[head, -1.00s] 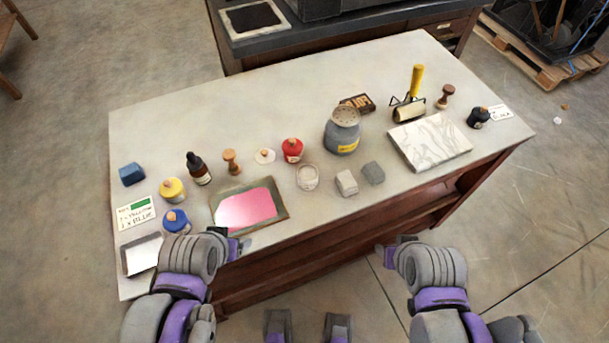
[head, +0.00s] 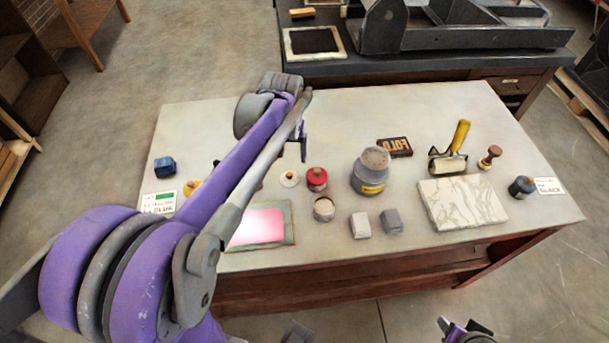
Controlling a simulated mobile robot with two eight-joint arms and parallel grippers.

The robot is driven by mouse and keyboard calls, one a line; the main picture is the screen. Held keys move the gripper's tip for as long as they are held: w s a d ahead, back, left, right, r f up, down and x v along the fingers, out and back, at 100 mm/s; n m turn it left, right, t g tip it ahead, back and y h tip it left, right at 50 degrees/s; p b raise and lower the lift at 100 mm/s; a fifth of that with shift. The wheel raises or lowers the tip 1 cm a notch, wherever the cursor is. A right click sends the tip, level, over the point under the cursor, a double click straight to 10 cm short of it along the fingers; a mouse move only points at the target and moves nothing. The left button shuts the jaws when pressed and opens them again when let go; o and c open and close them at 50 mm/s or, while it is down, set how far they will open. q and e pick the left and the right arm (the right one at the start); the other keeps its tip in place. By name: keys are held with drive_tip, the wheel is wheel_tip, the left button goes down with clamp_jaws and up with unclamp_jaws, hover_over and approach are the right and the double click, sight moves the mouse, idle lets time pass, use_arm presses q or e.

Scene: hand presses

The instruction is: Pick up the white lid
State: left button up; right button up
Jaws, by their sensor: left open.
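The white lid (head: 290,179) is a small flat disc with a tan knob, lying on the table left of the red jar (head: 317,179). An open pale jar (head: 324,208) stands just in front of it. My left gripper (head: 297,147) is open and empty, pointing down above the table, just behind the lid in the picture and apart from it. My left arm crosses the left half of the view and hides part of the table. My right gripper (head: 466,329) is partly in view at the bottom edge, and its jaws are unclear.
A grey shaker jar (head: 371,171) stands right of the red jar. Two grey blocks, a marble slab (head: 462,202), a yellow-handled roller (head: 452,152) and a dark bottle (head: 521,187) are further right. A pink-inked plate (head: 260,226) lies in front.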

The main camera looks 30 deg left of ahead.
use_arm(q)
hover_over(289, 175)
drive_tip(key=f, duration=0.4)
drive_tip(key=shift+s+d, duration=0.15)
drive_tip(key=shift+s, duration=0.1)
drive_tip(key=shift+w+a+f+b, duration=0.1)
drive_tip(key=shift+w+f+b, duration=0.1)
drive_tip(key=shift+f, duration=1.3)
drive_tip(key=shift+w+a+f+b, duration=0.1)
drive_tip(key=shift+w+f+b, duration=0.1)
drive_tip(key=shift+f, duration=1.3)
drive_tip(key=shift+s, duration=0.1)
clamp_jaws()
drive_tip(key=shift+d, duration=0.1)
